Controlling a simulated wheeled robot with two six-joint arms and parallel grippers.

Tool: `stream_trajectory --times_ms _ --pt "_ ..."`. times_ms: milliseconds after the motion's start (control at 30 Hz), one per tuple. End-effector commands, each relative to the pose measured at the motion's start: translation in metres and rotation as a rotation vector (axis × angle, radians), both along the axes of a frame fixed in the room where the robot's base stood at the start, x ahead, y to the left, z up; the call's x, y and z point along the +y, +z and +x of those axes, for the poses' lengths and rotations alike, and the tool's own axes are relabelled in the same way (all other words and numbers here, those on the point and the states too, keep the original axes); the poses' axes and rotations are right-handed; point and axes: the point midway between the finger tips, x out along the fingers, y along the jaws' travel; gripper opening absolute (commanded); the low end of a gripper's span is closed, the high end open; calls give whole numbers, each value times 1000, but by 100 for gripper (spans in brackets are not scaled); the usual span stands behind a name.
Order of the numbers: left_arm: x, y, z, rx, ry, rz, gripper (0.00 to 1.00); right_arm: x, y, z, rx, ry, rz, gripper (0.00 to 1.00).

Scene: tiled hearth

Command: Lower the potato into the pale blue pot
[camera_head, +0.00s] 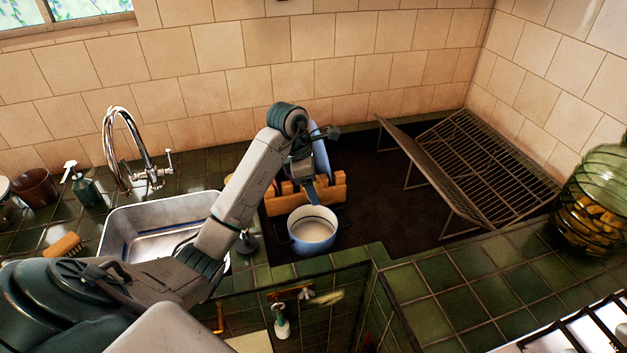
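The pale blue pot (312,243) stands upright on the dark surface right of the sink, with its pale inside showing. My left arm reaches in from the left, and its gripper (306,188) is above and behind the pot's rim. The fingertips are small and partly hidden by the wrist, so I cannot tell whether they are open or shut, or hold anything. I cannot make out a potato in or near the gripper or in the pot. My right gripper is not in view.
A wooden rack (332,188) with a blue plate (321,158) stands close behind the pot. A metal drying rack (478,165) and a glass jar (594,205) are right. The sink (125,240) and tap (122,150) are left. Dark surface right of the pot is clear.

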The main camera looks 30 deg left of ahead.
Motion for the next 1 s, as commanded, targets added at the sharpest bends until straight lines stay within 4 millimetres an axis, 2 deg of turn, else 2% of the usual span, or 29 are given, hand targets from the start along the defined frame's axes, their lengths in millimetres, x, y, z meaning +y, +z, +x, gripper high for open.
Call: stream_trajectory --times_ms 100,267,533,733,867,1000 --pt "0 0 0 -1 24 -2 44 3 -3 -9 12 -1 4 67" --pt "0 -12 0 -1 25 -2 44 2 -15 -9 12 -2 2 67" --pt "0 -52 -1 2 24 -3 44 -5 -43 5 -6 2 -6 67" --pt "0 -86 0 0 24 -2 44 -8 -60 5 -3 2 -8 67" --pt "0 -96 0 -1 24 -2 44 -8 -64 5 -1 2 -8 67" --pt "0 -98 0 -1 24 -2 44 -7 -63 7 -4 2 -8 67"
